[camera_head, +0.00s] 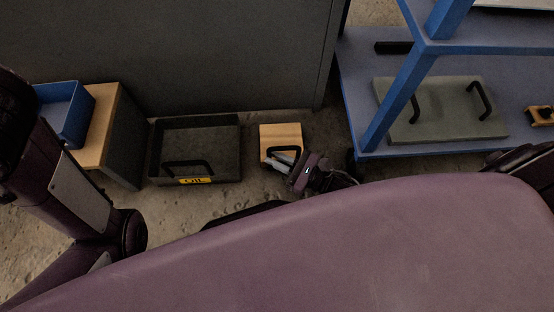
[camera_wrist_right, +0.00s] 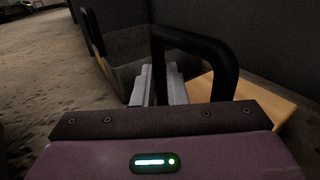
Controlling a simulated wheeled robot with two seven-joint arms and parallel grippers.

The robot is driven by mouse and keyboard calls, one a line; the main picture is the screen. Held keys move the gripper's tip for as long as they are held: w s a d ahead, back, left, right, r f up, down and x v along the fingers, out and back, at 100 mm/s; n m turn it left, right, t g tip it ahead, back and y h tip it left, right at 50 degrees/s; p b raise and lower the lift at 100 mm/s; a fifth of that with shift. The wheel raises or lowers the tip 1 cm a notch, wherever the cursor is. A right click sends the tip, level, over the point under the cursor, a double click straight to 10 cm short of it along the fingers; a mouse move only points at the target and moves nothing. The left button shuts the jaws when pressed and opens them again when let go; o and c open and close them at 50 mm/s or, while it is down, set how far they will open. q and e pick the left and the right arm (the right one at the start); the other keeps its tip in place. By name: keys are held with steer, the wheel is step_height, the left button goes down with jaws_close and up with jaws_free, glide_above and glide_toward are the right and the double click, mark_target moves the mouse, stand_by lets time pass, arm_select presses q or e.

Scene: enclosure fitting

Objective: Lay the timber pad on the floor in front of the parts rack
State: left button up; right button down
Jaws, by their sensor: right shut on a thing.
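The timber pad (camera_head: 281,131) is a light wooden block with a black bar handle, between the oil tray and the blue parts rack (camera_head: 393,98). My right gripper (camera_head: 281,157) is shut on the pad's black handle. In the right wrist view, the grey fingers (camera_wrist_right: 165,84) are at the handle (camera_wrist_right: 205,42), and part of the pad (camera_wrist_right: 252,98) shows behind and to the right. I cannot tell whether the pad touches the floor. My left arm shows at the left, but its gripper is out of view.
A dark tray (camera_head: 222,136) marked OIL stands on the floor left of the pad. A blue bin (camera_head: 76,110) sits on a wooden-topped stand (camera_head: 108,120). A grey panel with two handles (camera_head: 445,112) lies on the rack. A grey wall (camera_head: 180,55) stands behind.

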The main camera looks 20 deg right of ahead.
steer(key=shift+w+r, duration=0.1)
steer(key=shift+r, duration=0.05)
steer(key=c, duration=1.9)
jaws_free()
steer(key=shift+f, duration=0.2)
steer(key=o, duration=0.4)
steer(key=shift+o, duration=0.2)
steer(key=shift+r, duration=0.25)
steer(key=p+v, duration=0.4)
steer(key=v, duration=0.6)
steer(key=shift+s+d, duration=0.2)
steer(key=shift+s, duration=0.1)
steer(key=shift+s+d+f, duration=0.1)
steer(key=shift+s+d, duration=0.35)
steer(key=shift+s, duration=0.05)
steer(key=shift+s, duration=0.15)
